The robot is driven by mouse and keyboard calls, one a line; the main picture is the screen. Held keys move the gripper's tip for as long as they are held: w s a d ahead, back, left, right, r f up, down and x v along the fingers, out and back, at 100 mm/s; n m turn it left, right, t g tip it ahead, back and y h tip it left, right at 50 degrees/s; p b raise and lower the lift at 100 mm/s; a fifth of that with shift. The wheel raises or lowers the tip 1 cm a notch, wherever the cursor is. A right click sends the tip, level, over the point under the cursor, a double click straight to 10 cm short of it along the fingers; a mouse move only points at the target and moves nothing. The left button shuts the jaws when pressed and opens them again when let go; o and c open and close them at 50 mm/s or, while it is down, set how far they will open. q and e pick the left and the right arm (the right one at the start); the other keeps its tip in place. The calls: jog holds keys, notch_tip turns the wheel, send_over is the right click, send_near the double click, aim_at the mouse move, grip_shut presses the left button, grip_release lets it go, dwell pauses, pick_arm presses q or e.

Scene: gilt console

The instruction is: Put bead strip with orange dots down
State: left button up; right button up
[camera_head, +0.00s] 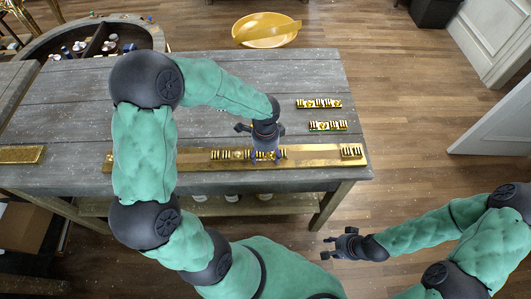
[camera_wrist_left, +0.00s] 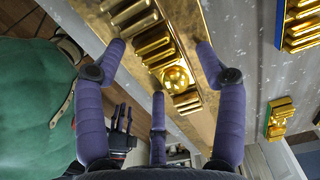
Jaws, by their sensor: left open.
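A row of gold bead strips (camera_head: 232,154) lies on the long gilt rail at the table's front edge. No orange dots can be made out, so I cannot tell which is the dotted strip. My left gripper (camera_head: 265,145) is over the right part of this row and hides some of it. In the left wrist view its purple fingers (camera_wrist_left: 168,85) are spread apart, with a ridged gold strip (camera_wrist_left: 160,52) with a round bead beyond them, on the rail. My right gripper (camera_head: 328,248) hangs empty in front of the table, fingers apart.
Two loose gold strips (camera_head: 318,103) (camera_head: 328,126) lie behind the rail (camera_head: 320,156). A short gold piece (camera_head: 351,151) sits at the rail's right end. A yellow bowl (camera_head: 262,40) is beyond the table. The grey tabletop (camera_head: 60,110) has clear room at left.

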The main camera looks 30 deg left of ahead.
aim_at(266, 154)
pick_arm(q)
jog(key=shift+r, duration=0.1)
jog(key=shift+r, duration=0.3)
notch_tip(266, 154, up, 12)
jog(key=p, duration=0.3)
jog(key=shift+f, duration=0.25)
